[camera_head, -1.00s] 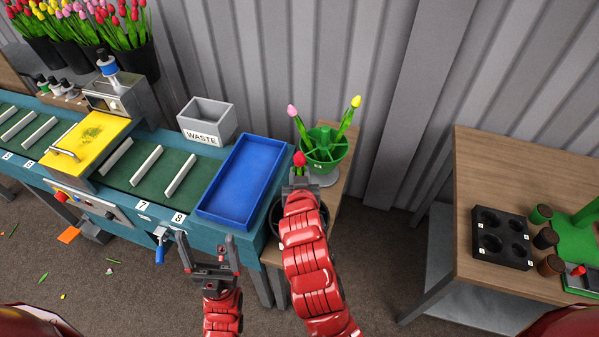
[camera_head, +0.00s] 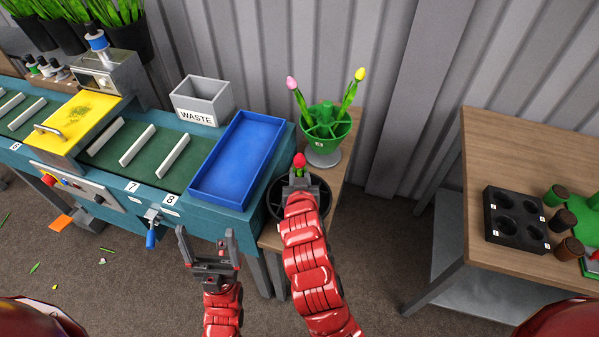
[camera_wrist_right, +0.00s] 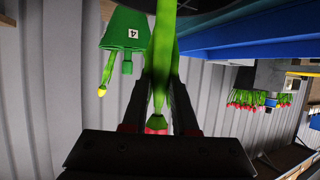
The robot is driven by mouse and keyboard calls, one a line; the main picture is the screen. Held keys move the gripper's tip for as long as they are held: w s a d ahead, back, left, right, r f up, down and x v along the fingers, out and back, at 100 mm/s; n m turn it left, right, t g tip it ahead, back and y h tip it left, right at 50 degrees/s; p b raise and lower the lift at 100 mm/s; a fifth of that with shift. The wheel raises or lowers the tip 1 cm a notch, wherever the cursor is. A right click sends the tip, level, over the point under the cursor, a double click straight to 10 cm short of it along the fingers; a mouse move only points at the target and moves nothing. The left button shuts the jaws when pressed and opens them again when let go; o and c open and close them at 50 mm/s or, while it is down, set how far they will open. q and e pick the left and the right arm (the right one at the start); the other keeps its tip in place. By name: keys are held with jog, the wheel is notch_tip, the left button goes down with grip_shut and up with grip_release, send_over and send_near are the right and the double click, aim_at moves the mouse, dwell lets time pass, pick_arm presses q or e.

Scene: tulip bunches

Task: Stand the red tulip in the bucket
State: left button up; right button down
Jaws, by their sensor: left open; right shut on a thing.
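The red tulip (camera_head: 299,160) is in my right gripper (camera_head: 299,184), its red head just above the jaws in the head view. In the right wrist view the fingers (camera_wrist_right: 162,108) are shut on its green stem (camera_wrist_right: 161,60), with the red head (camera_wrist_right: 156,122) close to the palm. A dark round bucket (camera_head: 326,195) stands on the wooden bench behind my right gripper, which hides much of it. Whether the stem end is inside it is hidden. My left gripper (camera_head: 208,250) is open and empty, in front of the conveyor.
A green divided holder (camera_head: 318,144) with a pink and a yellow tulip stands behind the bucket. A blue tray (camera_head: 240,160) and grey waste bin (camera_head: 203,100) are to the left. A wooden table (camera_head: 480,165) with a black holed tray (camera_head: 515,219) is at right.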

jog(key=shift+f, duration=0.4)
jog(key=c, duration=0.6)
grip_release()
jog(key=shift+r, duration=0.1)
jog(key=p+v, duration=0.1)
jog(key=v, duration=0.1)
jog(key=r+p+v, duration=0.1)
jog(key=v, duration=0.2)
jog(key=p+v, duration=0.1)
jog(key=v, duration=0.1)
jog(key=shift+r, duration=0.4)
jog(key=shift+p+v, duration=1)
jog(key=shift+p, duration=0.45)
